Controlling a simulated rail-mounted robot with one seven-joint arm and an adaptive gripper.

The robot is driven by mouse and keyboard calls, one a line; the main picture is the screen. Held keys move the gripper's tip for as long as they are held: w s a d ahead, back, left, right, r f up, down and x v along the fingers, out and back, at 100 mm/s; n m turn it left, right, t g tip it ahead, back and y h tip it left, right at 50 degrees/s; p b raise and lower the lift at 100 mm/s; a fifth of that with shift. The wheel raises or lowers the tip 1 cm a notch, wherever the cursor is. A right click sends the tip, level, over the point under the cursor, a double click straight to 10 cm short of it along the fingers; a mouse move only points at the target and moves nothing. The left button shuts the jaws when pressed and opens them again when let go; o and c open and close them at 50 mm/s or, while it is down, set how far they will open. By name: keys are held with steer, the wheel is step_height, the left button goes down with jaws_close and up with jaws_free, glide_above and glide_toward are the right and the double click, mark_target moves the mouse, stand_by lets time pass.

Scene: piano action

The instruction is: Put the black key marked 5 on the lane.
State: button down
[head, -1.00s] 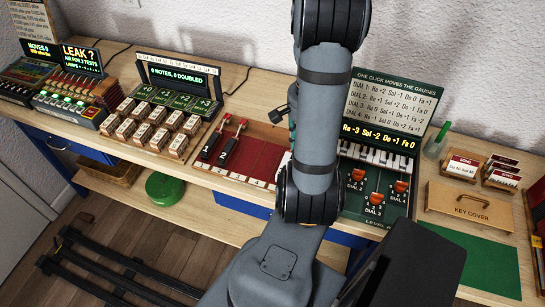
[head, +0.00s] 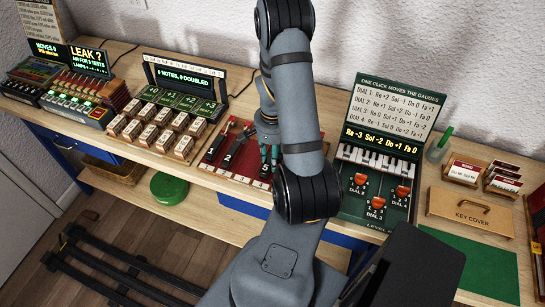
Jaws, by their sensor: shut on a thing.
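My gripper (head: 269,152), with teal fingertips, is over the right part of the red lane board (head: 238,167). The black key marked 1 (head: 212,150) and the black key marked 2 (head: 230,153) lie side by side on the board's left lanes, left of my gripper. Pale numbered labels (head: 243,179) run along the board's front edge. My arm hides the board's right end. I cannot tell whether the held thing touches the board.
Left of the board stand several wooden blocks (head: 150,135) before a green display (head: 183,80). Right of my arm is a dial panel (head: 350,205) with red knobs and a small keyboard. A wooden key cover (head: 470,209) lies farther right.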

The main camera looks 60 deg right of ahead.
steer(key=shift+f+b, duration=0.2)
steer(key=shift+b, duration=0.1)
steer(key=c, duration=1.4)
jaws_free()
steer(key=shift+r, duration=0.1)
steer(key=shift+o, duration=0.2)
step_height(320, 180, up, 12)
steer(key=shift+r, duration=0.15)
